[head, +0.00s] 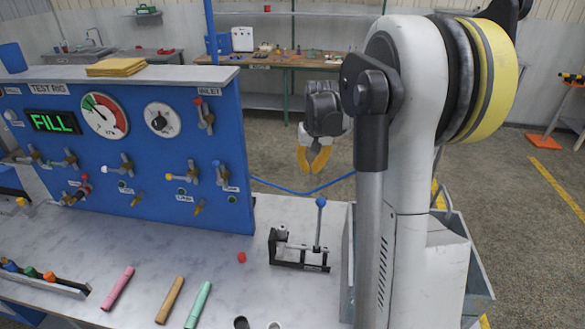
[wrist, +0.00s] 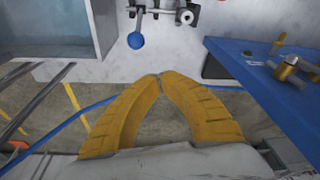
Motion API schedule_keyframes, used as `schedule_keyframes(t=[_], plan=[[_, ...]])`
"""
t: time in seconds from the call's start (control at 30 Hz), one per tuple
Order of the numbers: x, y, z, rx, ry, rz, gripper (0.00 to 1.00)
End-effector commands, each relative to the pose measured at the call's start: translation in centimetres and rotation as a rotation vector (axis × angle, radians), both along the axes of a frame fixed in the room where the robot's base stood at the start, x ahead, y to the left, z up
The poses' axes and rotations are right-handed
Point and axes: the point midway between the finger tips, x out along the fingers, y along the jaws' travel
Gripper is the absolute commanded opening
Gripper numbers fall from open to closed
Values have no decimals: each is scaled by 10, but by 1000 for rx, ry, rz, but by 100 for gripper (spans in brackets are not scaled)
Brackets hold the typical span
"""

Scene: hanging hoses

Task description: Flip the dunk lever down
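The dunk lever (head: 319,225) is a thin rod with a blue ball on top, standing upright on a small black bench fixture (head: 300,262). No label on it is readable. In the wrist view its blue ball (wrist: 135,41) shows near the top, beyond my fingertips and a little left. My gripper (head: 314,172) hangs above and behind the lever in the head view, with its yellow fingers pointing down. In the wrist view the fingertips (wrist: 160,77) meet with nothing between them. My gripper is apart from the lever.
A blue test rig panel (head: 130,150) with gauges, valves and a green FILL display stands left of the lever. Several coloured sticks (head: 170,299) and a red knob (head: 241,257) lie on the grey bench. A grey bin (wrist: 60,35) is beside the fixture.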

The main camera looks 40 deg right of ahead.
Motion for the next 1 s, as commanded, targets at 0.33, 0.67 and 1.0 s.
schedule_keyframes(t=[0.33, 0.67, 1.0], plan=[[5, -59, -20, 38, 51, -75, 0], [5, -60, -21, 38, 51, -76, 0], [11, -62, -61, 38, 51, -76, 0]])
